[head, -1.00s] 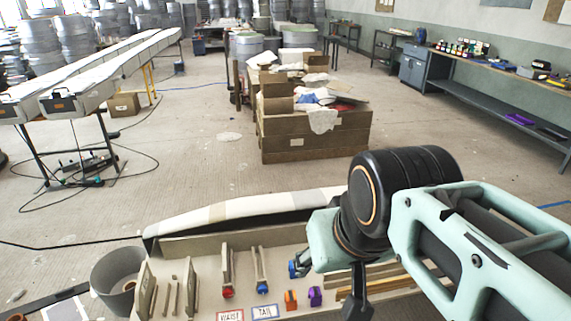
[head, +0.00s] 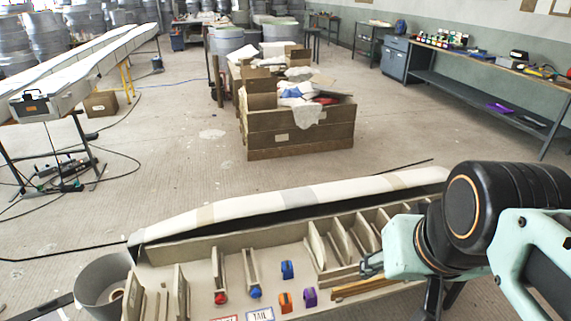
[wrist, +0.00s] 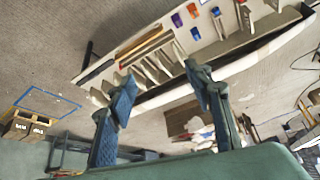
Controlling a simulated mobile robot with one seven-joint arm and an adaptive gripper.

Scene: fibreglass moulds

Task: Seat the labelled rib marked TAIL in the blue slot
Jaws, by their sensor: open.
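The long mould (head: 200,250) lies across the bottom of the head view. In it are a slot piece with a blue end (head: 255,292) and one with a red end (head: 220,297). A blue-bordered TAIL card (head: 260,314) lies in front of the blue one. Several thin upright ribs stand at the right, one of them a tan rib (head: 316,246); I cannot read a TAIL mark on any rib. My gripper (head: 368,266) is above the mould's right part. In the wrist view its two blue fingers (wrist: 158,78) are spread apart with nothing between them.
Small blue (head: 287,269), orange (head: 285,302) and purple (head: 310,297) blocks sit in the mould's middle. Wooden strips (head: 350,290) lie right of them. A grey bucket (head: 100,283) stands at the left end. A wooden crate (head: 300,130) stands behind, with open floor between.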

